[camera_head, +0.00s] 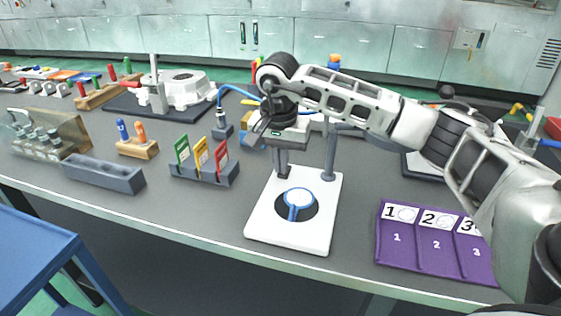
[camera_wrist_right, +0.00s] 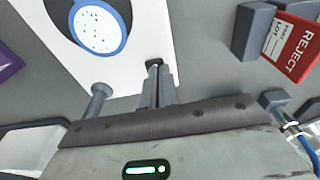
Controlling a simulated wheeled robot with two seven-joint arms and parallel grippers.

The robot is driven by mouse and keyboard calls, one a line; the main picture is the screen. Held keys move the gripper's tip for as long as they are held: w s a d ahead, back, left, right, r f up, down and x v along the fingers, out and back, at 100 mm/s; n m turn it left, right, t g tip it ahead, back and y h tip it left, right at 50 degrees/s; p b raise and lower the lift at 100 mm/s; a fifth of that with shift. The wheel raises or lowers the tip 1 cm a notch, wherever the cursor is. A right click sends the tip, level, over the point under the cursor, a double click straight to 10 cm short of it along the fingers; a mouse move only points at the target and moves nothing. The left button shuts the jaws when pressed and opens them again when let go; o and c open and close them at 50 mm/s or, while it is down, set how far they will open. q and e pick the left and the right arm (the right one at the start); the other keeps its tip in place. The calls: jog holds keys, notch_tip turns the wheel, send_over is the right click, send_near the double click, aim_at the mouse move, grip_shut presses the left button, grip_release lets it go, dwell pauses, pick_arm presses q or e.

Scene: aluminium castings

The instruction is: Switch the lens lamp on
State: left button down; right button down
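The lens lamp has a white base plate (camera_head: 262,222) on the bench, a grey post (camera_head: 330,155) at its back right corner and a blue-ringed lens (camera_head: 298,198) over a dark round patch. In the right wrist view, the lens (camera_wrist_right: 98,28) looks pale and speckled, and the post (camera_wrist_right: 97,100) stands left of my fingers. I cannot tell whether the lamp is lit. My right gripper (camera_head: 283,172) points down at the plate's back left corner, fingers together. A small black piece (camera_wrist_right: 154,63) shows at its fingertips; contact is unclear. My left gripper is not in view.
A grey rack (camera_head: 205,179) with green, yellow and red cards stands left of the lamp. A purple numbered mat (camera_head: 408,255) lies to the right. A blue cable (camera_head: 228,88) and its connector are behind. Bare bench lies between the rack and the plate.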

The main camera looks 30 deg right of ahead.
aim_at(280, 176)
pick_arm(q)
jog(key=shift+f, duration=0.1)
pick_arm(e)
jog(key=shift+w+d+f, duration=0.2)
jog(key=shift+d, duration=0.35)
